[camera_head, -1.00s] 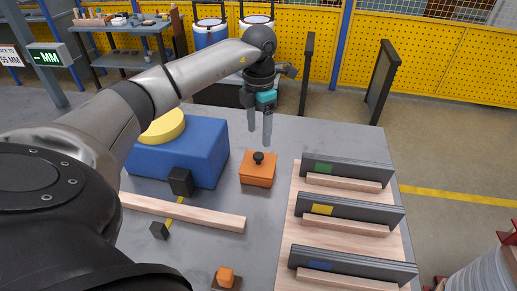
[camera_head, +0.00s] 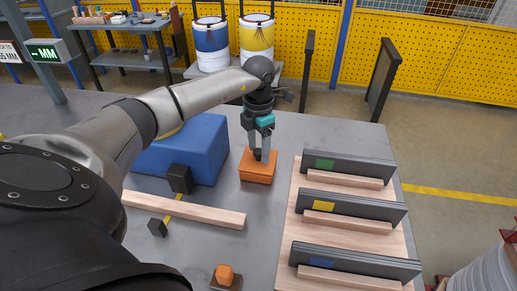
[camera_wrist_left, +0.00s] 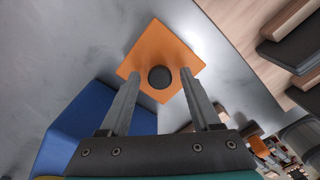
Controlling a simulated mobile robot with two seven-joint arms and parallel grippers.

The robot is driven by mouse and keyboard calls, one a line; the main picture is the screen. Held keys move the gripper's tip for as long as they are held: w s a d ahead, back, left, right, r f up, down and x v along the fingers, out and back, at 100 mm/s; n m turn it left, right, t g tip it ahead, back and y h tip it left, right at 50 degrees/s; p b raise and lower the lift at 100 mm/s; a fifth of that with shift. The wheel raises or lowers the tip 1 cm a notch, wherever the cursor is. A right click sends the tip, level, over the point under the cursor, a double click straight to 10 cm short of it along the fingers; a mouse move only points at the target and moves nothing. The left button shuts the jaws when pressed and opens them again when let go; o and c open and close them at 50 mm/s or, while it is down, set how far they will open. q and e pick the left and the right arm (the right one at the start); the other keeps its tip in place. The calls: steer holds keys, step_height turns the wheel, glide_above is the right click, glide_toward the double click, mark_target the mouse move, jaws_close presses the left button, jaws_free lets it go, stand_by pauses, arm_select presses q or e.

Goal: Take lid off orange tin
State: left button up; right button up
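The orange tin (camera_head: 256,174) stands on the grey table with its square orange lid (camera_wrist_left: 158,48) on it. A round dark knob (camera_wrist_left: 159,77) sits in the middle of the lid. My left gripper (camera_head: 262,156) points down at the lid. In the left wrist view its two fingers (camera_wrist_left: 161,72) are open, one on each side of the knob, with a gap showing on both sides. In the head view the fingers hide the knob. I cannot tell how far the fingertips are above the lid. My right gripper is not in view.
A blue box (camera_head: 205,150) stands close left of the tin. A wooden board (camera_head: 287,235) with dark upright plates lies to the right. A wooden strip (camera_head: 190,211) and a small orange piece (camera_head: 225,274) lie nearer me. Bare table lies behind the tin.

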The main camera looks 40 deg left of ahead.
arm_select(q)
jaws_close()
steer(key=shift+r, duration=0.1)
stand_by(0.5)
